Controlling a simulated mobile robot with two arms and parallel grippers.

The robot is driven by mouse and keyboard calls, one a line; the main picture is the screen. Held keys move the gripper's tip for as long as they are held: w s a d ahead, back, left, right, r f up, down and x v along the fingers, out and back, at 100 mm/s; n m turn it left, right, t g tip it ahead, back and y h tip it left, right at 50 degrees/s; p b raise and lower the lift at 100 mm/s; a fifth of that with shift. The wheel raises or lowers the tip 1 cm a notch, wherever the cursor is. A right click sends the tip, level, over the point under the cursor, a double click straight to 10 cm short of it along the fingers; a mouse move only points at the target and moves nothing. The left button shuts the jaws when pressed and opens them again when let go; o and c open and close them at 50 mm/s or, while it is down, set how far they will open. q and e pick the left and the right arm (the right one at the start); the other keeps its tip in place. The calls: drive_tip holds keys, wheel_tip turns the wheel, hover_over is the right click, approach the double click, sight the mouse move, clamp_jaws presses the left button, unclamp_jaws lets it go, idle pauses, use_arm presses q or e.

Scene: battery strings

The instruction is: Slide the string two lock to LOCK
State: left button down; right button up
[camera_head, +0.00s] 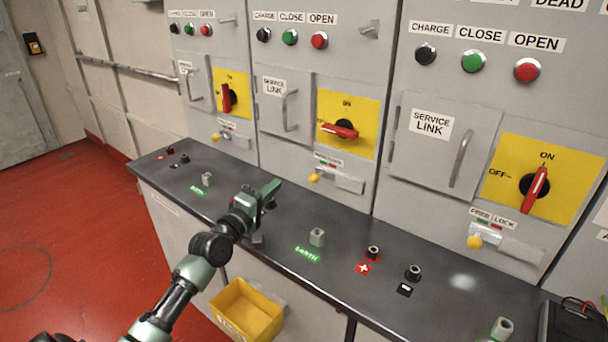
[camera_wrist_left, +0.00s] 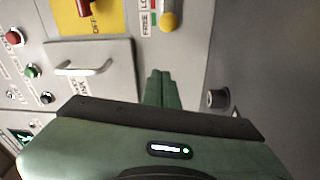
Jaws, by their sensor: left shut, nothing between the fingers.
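The string two lock is a yellow knob (camera_head: 314,178) at the left end of a pale slide bar (camera_head: 344,182), on the FREE side under the small FREE/LOCK label (camera_head: 328,160) on the middle cabinet. In the left wrist view, turned sideways, a yellow knob (camera_wrist_left: 168,22) beside a label reading FREE lies beyond the fingertips. My left gripper (camera_head: 275,187) is shut and empty, above the bench, left of the knob and apart from it. Its green fingers (camera_wrist_left: 158,78) lie together in the left wrist view. My right gripper is not in view.
The dark bench (camera_head: 335,268) carries a grey post (camera_head: 317,236) and black terminals (camera_head: 373,252). Above the lock are a red rotary switch (camera_head: 341,130) and a service link door (camera_head: 284,107) with a handle. A yellow bin (camera_head: 246,312) hangs below the bench edge.

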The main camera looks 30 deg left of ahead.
sight(316, 176)
use_arm(q)
drive_tip(key=shift+w, duration=0.15)
drive_tip(key=w, duration=1)
drive_tip(key=shift+a+r, duration=0.25)
drive_tip(key=shift+a, duration=0.1)
drive_tip(key=d+p, duration=0.1)
drive_tip(key=s+d+p, duration=0.1)
drive_tip(key=d, duration=0.1)
drive_tip(key=shift+d+f, duration=0.1)
drive_tip(key=shift+f, duration=0.1)
drive_tip(key=shift+s+d, duration=0.1)
drive_tip(key=shift+d, duration=0.15)
drive_tip(key=shift+d+f, duration=0.1)
drive_tip(key=shift+f, duration=0.15)
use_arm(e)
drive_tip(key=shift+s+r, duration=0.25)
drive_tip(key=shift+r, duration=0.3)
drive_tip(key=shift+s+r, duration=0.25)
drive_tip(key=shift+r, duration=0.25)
use_arm(q)
drive_tip(key=shift+d+r, duration=0.1)
